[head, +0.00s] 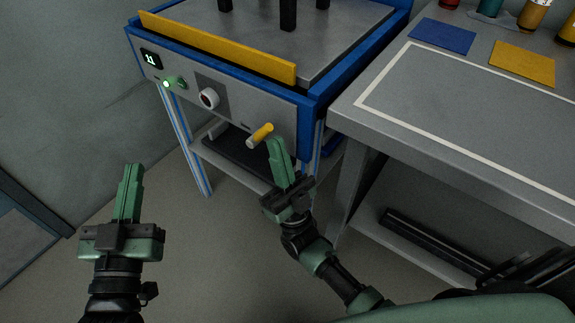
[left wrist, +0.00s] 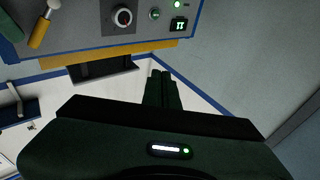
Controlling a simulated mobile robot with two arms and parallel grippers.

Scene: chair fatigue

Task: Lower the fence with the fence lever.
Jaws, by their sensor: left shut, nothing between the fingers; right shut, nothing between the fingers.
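The yellow fence (head: 215,47) stands up along the front edge of the machine's grey top plate. The fence lever (head: 261,134) is a yellow handle with a pale end, sticking out of the right part of the front panel. It also shows at the top left of the left wrist view (left wrist: 43,28). My right gripper (head: 276,145) is shut and empty, its fingertips just right of the lever; I cannot tell whether they touch it. My left gripper (head: 132,172) is shut and empty, in front of the machine and well left of the lever.
The front panel carries a display (head: 151,59), a lit green button (head: 167,84) and a round knob (head: 209,98). A grey worktable (head: 480,110) stands close on the right, with blue (head: 443,36) and yellow (head: 523,63) squares. Open floor lies front left.

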